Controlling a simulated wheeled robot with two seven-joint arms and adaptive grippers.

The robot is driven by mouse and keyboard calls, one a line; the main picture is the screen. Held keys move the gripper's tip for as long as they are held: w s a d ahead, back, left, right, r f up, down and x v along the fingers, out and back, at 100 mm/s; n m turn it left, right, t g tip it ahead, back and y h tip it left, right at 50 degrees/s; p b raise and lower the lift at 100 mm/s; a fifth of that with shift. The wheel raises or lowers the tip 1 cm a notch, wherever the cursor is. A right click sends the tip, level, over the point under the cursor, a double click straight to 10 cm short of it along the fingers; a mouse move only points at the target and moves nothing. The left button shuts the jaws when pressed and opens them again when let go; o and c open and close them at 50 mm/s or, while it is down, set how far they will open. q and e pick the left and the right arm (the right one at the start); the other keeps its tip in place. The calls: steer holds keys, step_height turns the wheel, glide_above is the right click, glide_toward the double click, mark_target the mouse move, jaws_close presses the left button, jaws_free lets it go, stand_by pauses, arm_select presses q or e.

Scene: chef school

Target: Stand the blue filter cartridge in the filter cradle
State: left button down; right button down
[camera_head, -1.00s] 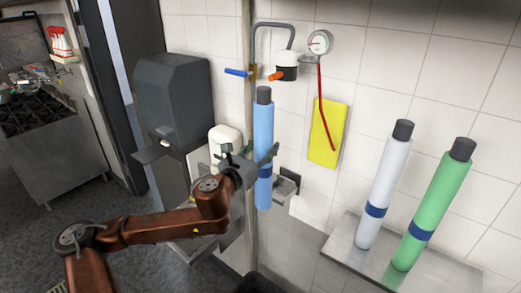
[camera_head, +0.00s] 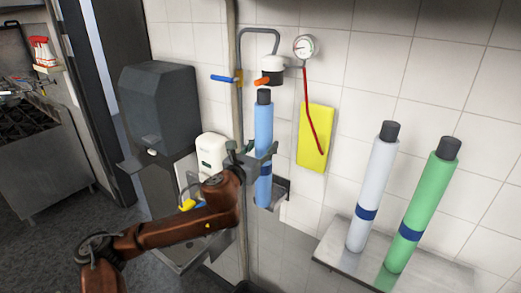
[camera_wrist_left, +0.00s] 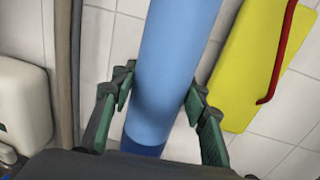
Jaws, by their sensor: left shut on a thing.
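The blue filter cartridge (camera_head: 264,123) is upright, with a dark cap on top and a dark blue band low down. My left gripper (camera_head: 257,155) is shut on it around its middle. The left wrist view shows the two fingers (camera_wrist_left: 157,97) on either side of the cartridge (camera_wrist_left: 172,45). A small grey wall bracket (camera_head: 282,187), apparently the filter cradle, is behind and right of the cartridge's lower end. The cartridge partly hides it, and I cannot tell whether they touch. My right gripper is not in view.
A white cartridge (camera_head: 372,190) and a green cartridge (camera_head: 424,205) stand on a metal shelf (camera_head: 335,250) at right. A dark dispenser (camera_head: 158,105) is left.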

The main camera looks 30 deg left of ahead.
arm_select(q)
steer(key=shift+w+d+f+b, duration=0.1)
steer(key=shift+w+f+b, duration=0.1)
steer(key=shift+w, duration=0.5)
steer(key=shift+w+d+f+b, duration=0.1)
steer(key=shift+w+f+b, duration=0.1)
steer(key=shift+w, duration=0.5)
steer(key=shift+w+d+f+b, duration=0.1)
steer(key=shift+w+b, duration=0.1)
steer(key=shift+w, duration=0.5)
steer(key=c, duration=1.2)
jaws_free()
steer(key=shift+d+f, duration=0.1)
steer(key=shift+o, duration=0.8)
steer(key=shift+f, duration=0.3)
steer(key=s, duration=1.2)
steer(key=shift+r, duration=0.2)
steer(key=shift+f, duration=0.1)
